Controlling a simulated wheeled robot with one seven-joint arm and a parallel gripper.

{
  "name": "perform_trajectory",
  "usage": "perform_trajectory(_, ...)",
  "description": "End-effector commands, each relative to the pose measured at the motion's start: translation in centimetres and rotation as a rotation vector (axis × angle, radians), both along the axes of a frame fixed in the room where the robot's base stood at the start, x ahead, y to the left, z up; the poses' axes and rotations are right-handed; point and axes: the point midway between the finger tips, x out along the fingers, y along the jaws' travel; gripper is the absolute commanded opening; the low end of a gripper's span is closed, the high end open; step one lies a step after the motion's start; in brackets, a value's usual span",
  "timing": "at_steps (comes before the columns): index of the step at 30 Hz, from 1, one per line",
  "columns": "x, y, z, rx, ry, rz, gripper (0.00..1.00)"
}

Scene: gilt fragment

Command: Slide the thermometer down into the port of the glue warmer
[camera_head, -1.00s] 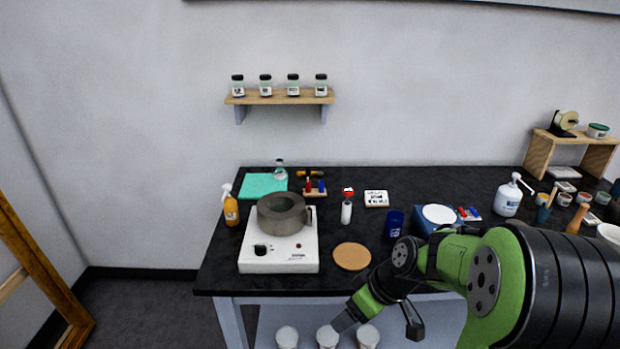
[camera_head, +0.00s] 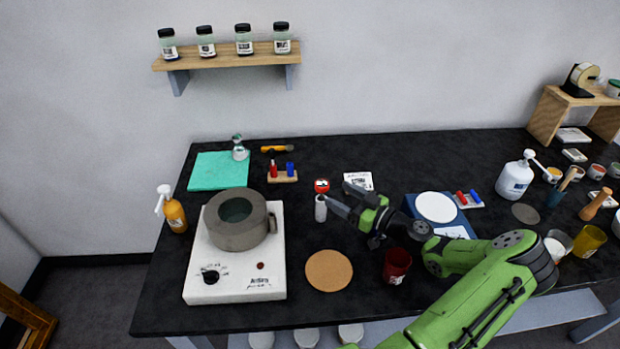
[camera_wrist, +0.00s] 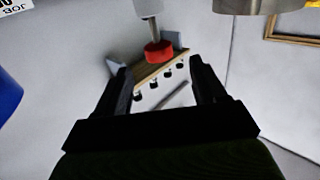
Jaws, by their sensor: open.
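The thermometer has a red head with a pale dial (camera_head: 321,186) and stands in a small white holder (camera_head: 320,209). In the wrist view its red head (camera_wrist: 158,50) and grey stem (camera_wrist: 154,27) show just beyond my fingertips, with the picture upside down. My gripper (camera_head: 342,198) is open and empty, close to the right of the thermometer. The glue warmer has a white base (camera_head: 234,285) with a knob and a grey ring-shaped pot (camera_head: 238,238). A lug (camera_head: 272,223) sticks out at the pot's right side. I cannot tell whether it is the port.
A round cork mat (camera_head: 329,271) lies in front of the holder. A dark red cup (camera_head: 397,266) stands near my arm. A rack with red and blue pieces (camera_head: 282,177) and a white card (camera_head: 358,181) lie behind. An orange bottle (camera_head: 175,214) stands left of the warmer.

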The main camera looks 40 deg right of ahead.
Motion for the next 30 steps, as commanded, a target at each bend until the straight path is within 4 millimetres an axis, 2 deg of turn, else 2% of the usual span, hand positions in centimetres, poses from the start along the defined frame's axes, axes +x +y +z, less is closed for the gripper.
perform_trajectory(2,0.1,-0.3,0.1,0.000,-0.011,-0.011,0.70)
perform_trajectory(5,1.3,0.0,0.1,-0.001,-0.013,-0.008,0.70)
perform_trajectory(15,6.9,0.9,0.0,0.000,-0.009,-0.008,0.70)
perform_trajectory(22,7.3,0.9,0.0,-0.001,-0.009,-0.009,0.70)
perform_trajectory(23,7.3,1.0,0.0,-0.001,-0.008,-0.009,0.69)
perform_trajectory(30,7.3,1.0,0.0,-0.001,-0.008,-0.008,0.32)
